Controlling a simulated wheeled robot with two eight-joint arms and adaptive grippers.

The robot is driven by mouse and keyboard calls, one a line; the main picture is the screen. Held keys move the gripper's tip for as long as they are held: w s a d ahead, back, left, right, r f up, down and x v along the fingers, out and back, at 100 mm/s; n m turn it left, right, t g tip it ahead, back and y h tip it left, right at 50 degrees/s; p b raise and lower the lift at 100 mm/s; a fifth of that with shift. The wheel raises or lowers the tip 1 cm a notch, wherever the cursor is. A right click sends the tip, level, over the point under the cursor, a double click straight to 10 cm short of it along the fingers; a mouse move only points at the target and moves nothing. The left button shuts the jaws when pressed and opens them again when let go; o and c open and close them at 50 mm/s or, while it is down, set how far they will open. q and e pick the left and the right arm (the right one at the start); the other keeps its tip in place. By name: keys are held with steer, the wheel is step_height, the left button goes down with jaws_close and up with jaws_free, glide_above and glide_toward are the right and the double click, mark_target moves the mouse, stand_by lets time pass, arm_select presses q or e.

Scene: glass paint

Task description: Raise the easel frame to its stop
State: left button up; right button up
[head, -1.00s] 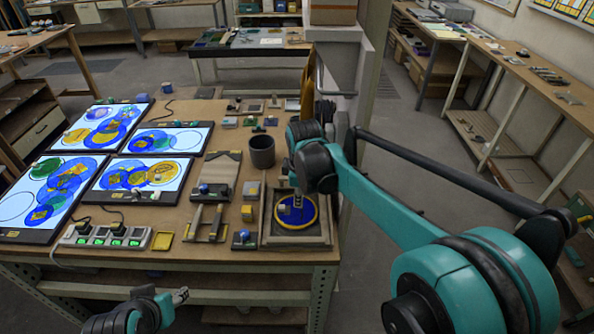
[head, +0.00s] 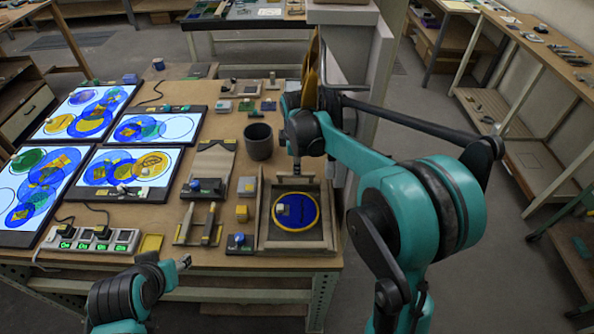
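The easel frame is most likely the shallow brown wooden frame (head: 327,228) at the table's front right corner. It looks flat on the table. A blue disc with a yellow rim (head: 303,211) lies inside it, with a small pale block on the disc. My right gripper (head: 297,168) points down at the frame's far edge, above the disc. It is small and partly hidden by my wrist, so its fingers and any contact are unclear. My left gripper (head: 184,262) is in front of the table's near edge, away from the frame. Its finger opening is unclear.
Lit panels with coloured glass circles (head: 165,128) fill the table's left side. A dark cup (head: 259,142) stands behind the frame, left of my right wrist. A power strip (head: 88,240), a yellow tile (head: 151,243) and brushes (head: 208,222) lie near the front. A pale pillar (head: 352,50) rises behind.

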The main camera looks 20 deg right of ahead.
steer(key=shift+w+d+f+b, duration=0.1)
steer(key=shift+w+f+b, duration=0.1)
steer(key=shift+f, duration=0.55)
steer(key=shift+w+f+b, duration=0.15)
steer(key=shift+f, duration=0.65)
steer(key=shift+w+d+f+b, duration=0.1)
steer(key=shift+w+f+b, duration=0.1)
steer(key=shift+f, duration=0.55)
jaws_close()
steer(key=shift+r, duration=0.2)
